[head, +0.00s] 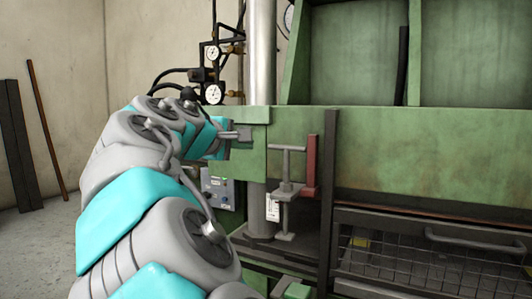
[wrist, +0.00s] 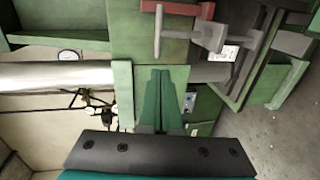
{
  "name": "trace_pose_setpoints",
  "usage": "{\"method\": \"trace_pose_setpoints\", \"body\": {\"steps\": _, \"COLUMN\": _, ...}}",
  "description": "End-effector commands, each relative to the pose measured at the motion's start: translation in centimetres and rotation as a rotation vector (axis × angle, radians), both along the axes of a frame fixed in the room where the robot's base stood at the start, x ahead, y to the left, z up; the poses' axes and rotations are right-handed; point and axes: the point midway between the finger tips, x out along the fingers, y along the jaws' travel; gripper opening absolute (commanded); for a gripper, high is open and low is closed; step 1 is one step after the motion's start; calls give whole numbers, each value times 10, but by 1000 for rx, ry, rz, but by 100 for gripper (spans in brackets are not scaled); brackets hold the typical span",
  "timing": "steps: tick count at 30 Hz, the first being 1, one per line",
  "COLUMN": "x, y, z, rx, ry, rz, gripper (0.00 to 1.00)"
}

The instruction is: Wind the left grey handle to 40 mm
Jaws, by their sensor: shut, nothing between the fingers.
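One grey T-shaped handle (head: 287,149) stands upright on a grey screw block at the front of the green press, right of my gripper. A white scale label (head: 272,208) hangs below it; its marks are too small to read. The handle (wrist: 158,30) also shows at the top of the wrist view, with the label (wrist: 230,52) to its right. No second grey handle is in view. My gripper (head: 249,134) is shut and empty, up and left of the handle and apart from it. Its fingers (wrist: 160,72) lie together in the wrist view.
A red bar (head: 312,160) stands just right of the handle. A steel column (head: 262,50) rises behind my gripper. Gauges and hoses (head: 213,75) are at the back left. A control box (head: 217,190) sits below my gripper. A wire mesh guard (head: 430,262) fills the lower right.

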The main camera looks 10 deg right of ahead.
Motion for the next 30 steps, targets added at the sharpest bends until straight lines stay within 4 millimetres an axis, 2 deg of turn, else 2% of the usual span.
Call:
{"method": "trace_pose_setpoints", "body": {"steps": 5, "x": 10, "y": 2, "z": 2, "rx": -26, "ry": -5, "rz": 12, "gripper": 0}}
{"method": "trace_pose_setpoints", "body": {"steps": 8, "x": 21, "y": -7, "z": -2, "rx": -24, "ry": -2, "rz": 10, "gripper": 0}}
{"method": "trace_pose_setpoints", "body": {"steps": 21, "x": 88, "y": -56, "z": -18, "rx": -21, "ry": -3, "rz": 11, "gripper": 0}}
{"method": "trace_pose_setpoints", "body": {"steps": 30, "x": 112, "y": -74, "z": -25, "rx": -22, "ry": -2, "rz": 9, "gripper": 0}}
